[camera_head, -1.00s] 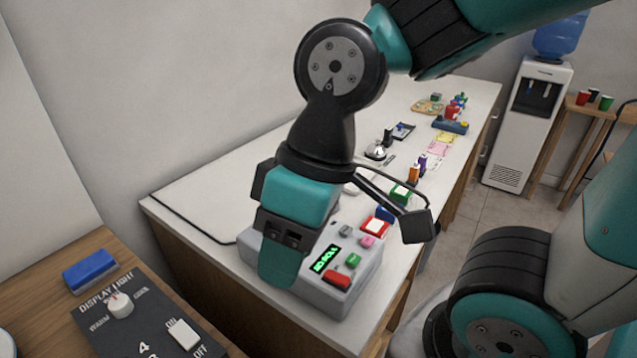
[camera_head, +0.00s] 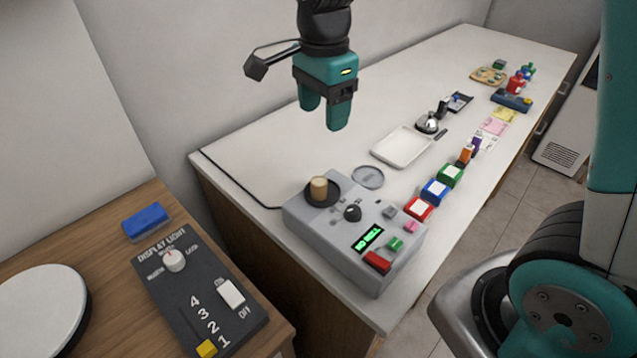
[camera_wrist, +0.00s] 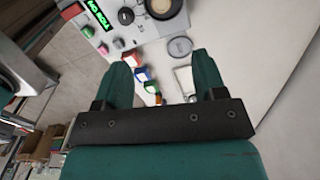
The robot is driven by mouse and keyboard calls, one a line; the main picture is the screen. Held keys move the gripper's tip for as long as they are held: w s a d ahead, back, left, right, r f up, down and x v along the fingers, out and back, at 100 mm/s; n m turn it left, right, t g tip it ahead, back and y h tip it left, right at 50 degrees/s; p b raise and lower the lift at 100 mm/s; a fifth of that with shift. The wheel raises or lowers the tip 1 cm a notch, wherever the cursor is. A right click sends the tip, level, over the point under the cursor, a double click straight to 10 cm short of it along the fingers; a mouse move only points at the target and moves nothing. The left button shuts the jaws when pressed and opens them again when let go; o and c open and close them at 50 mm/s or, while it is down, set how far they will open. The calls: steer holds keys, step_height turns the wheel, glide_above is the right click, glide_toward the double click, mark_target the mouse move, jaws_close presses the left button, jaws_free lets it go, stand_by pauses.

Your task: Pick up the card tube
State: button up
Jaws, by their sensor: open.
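The card tube (camera_head: 319,188) is a short tan cylinder. It stands upright on a round black disc (camera_head: 331,197) at the back left of a grey machine (camera_head: 330,228). The machine's green display (camera_head: 368,238) reads "NO ROLL". My gripper (camera_head: 323,115) is open and empty, pointing down, and appears well above the counter and the tube. In the wrist view the open fingers (camera_wrist: 160,65) frame part of the counter.
A clear round dish (camera_head: 367,177) and a white tray (camera_head: 402,147) lie behind the machine. Red (camera_head: 418,209), blue (camera_head: 436,192) and green (camera_head: 451,175) boxes line the counter's right side. A dark switch panel (camera_head: 200,290) is on the wooden table at left. The counter's back left is clear.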

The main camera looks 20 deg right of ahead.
steer(key=p, duration=0.1)
glide_toward(319, 181)
steer(key=f, duration=0.5)
steer(key=shift+s+d+f, duration=0.1)
steer(key=shift+d+f, duration=0.1)
steer(key=shift+d, duration=0.05)
steer(key=shift+a+f+p, duration=0.15)
steer(key=shift+f+p, duration=0.35)
steer(key=shift+f, duration=0.85)
steer(key=shift+a+f+p, duration=0.15)
steer(key=shift+f+p, duration=0.35)
steer(key=shift+f, duration=0.85)
steer(key=c, duration=1)
